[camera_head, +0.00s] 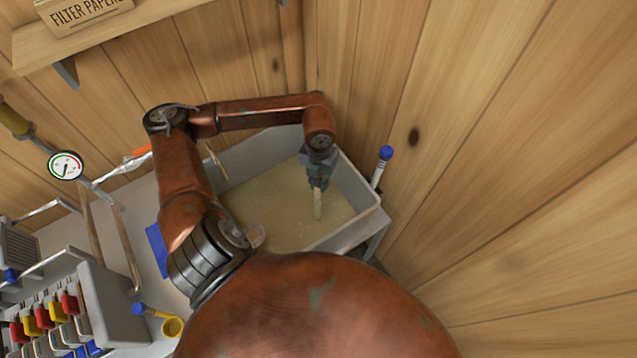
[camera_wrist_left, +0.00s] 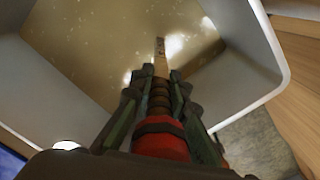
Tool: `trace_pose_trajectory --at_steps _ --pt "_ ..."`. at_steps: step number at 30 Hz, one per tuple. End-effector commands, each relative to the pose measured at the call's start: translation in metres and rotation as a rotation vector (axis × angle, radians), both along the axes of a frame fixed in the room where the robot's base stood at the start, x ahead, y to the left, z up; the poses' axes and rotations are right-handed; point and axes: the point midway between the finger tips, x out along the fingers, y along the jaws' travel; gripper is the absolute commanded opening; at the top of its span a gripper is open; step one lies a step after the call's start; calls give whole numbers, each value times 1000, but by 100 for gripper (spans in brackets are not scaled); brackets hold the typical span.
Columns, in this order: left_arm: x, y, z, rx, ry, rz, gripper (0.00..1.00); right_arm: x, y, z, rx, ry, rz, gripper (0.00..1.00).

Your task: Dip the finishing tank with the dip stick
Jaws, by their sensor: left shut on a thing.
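The finishing tank (camera_head: 353,236) is a grey open-topped rectangular vessel in the wall corner, holding cloudy tan liquid (camera_head: 262,207). My left gripper (camera_head: 318,172) is over its right part, pointing down, shut on the dip stick (camera_head: 317,204). The pale stick points down from the fingers toward the liquid. In the left wrist view the stick (camera_wrist_left: 160,58) sticks out beyond my left gripper (camera_wrist_left: 156,92), with marks near its far end; the tank rim (camera_wrist_left: 272,62) curves at the right. I cannot tell whether the tip is under the surface. My right gripper is not in view.
Wooden walls stand close behind and right of the tank. A blue-capped rod (camera_head: 382,166) stands at its right edge. A filter-paper box (camera_head: 80,12) sits on a shelf.

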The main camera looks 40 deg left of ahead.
Motion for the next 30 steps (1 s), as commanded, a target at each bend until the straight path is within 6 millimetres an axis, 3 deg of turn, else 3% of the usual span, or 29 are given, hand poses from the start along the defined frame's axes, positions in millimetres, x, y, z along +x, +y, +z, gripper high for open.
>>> trace_pose_trajectory --at_steps 3,30 --pt "1 0 20 1 -5 0 0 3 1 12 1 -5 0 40" --pt "1 0 122 0 -4 0 0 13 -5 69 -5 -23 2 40"
